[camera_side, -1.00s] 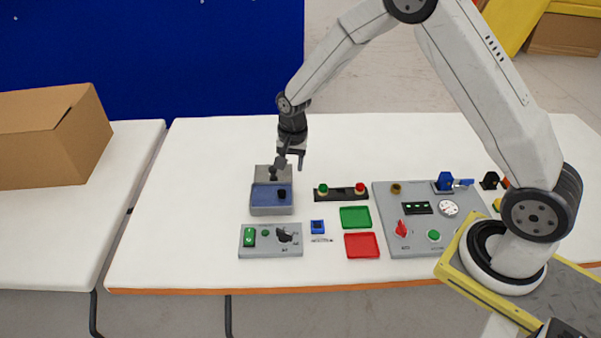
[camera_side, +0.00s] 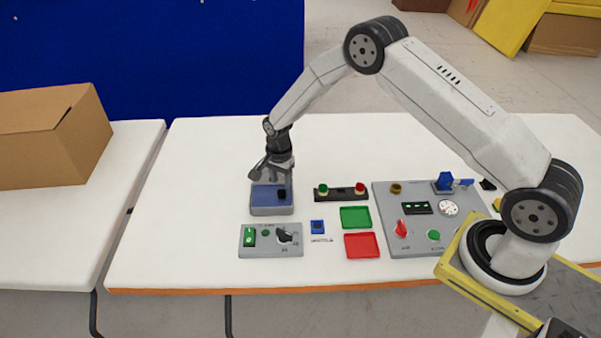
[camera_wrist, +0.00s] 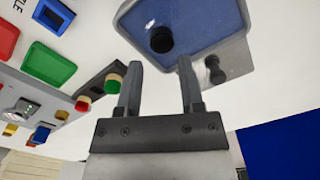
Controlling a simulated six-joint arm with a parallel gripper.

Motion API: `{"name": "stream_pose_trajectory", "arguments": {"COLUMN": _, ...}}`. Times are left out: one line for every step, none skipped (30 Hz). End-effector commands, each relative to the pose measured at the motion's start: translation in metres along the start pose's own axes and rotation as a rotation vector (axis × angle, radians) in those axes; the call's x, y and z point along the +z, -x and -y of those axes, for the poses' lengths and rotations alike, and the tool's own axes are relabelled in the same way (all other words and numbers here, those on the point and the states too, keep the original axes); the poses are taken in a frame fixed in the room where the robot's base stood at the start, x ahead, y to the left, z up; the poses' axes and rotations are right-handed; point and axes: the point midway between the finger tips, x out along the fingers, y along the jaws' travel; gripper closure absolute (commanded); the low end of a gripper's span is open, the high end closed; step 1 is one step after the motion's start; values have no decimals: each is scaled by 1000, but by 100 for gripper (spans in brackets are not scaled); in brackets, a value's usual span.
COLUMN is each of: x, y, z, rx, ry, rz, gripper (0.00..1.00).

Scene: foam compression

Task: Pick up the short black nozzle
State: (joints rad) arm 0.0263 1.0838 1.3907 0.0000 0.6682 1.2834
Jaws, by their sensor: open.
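A short, round black piece (camera_side: 282,194) stands on the blue top of a grey box (camera_side: 271,211). In the wrist view this piece (camera_wrist: 160,40) lies just beyond and between my fingertips, apart from them. A slimmer black peg (camera_wrist: 214,70) stands on the grey plate of the same box, to the right of my right finger. I cannot tell for sure which of the two is the short nozzle. My gripper (camera_side: 271,178) is open and empty, low over the back of the box; it also shows in the wrist view (camera_wrist: 159,63). It hides the peg in the side view.
A dark bar with green and red buttons (camera_side: 341,194) stands right of the box. A grey switch panel (camera_side: 268,252) lies in front. Green (camera_side: 355,217) and red (camera_side: 361,245) trays and a larger control panel (camera_side: 380,225) are further right. The table left of the box is clear.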

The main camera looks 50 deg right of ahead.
Motion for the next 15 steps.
{"name": "stream_pose_trajectory", "arguments": {"x": 0, "y": -4, "z": 0, "rx": 0, "ry": 0, "rz": 0, "gripper": 51}}
{"name": "stream_pose_trajectory", "arguments": {"x": 0, "y": -6, "z": 0, "rx": 0, "ry": 0, "rz": 0, "gripper": 51}}
{"name": "stream_pose_trajectory", "arguments": {"x": 0, "y": -8, "z": 0, "rx": 0, "ry": 1, "rz": 0, "gripper": 51}}
{"name": "stream_pose_trajectory", "arguments": {"x": 0, "y": -8, "z": 0, "rx": -1, "ry": 1, "rz": 0, "gripper": 51}}
{"name": "stream_pose_trajectory", "arguments": {"x": 0, "y": -9, "z": 0, "rx": -1, "ry": 1, "rz": 0, "gripper": 51}}
{"name": "stream_pose_trajectory", "arguments": {"x": 0, "y": -9, "z": 0, "rx": -1, "ry": 1, "rz": 0, "gripper": 51}}
{"name": "stream_pose_trajectory", "arguments": {"x": 0, "y": -9, "z": 0, "rx": -2, "ry": 1, "rz": 0, "gripper": 51}}
{"name": "stream_pose_trajectory", "arguments": {"x": 0, "y": -9, "z": 0, "rx": -2, "ry": 1, "rz": 0, "gripper": 51}}
{"name": "stream_pose_trajectory", "arguments": {"x": 0, "y": -9, "z": 0, "rx": -1, "ry": 1, "rz": 0, "gripper": 51}}
{"name": "stream_pose_trajectory", "arguments": {"x": 0, "y": -10, "z": 0, "rx": -1, "ry": 1, "rz": 0, "gripper": 51}}
{"name": "stream_pose_trajectory", "arguments": {"x": 0, "y": -10, "z": 0, "rx": -1, "ry": 1, "rz": 0, "gripper": 51}}
{"name": "stream_pose_trajectory", "arguments": {"x": 0, "y": -12, "z": 0, "rx": -1, "ry": 1, "rz": 0, "gripper": 51}}
{"name": "stream_pose_trajectory", "arguments": {"x": 0, "y": -13, "z": 0, "rx": -1, "ry": 1, "rz": 0, "gripper": 51}}
{"name": "stream_pose_trajectory", "arguments": {"x": -1, "y": -15, "z": 0, "rx": 0, "ry": 1, "rz": 0, "gripper": 51}}
{"name": "stream_pose_trajectory", "arguments": {"x": -1, "y": -18, "z": 0, "rx": 0, "ry": 1, "rz": 0, "gripper": 51}}
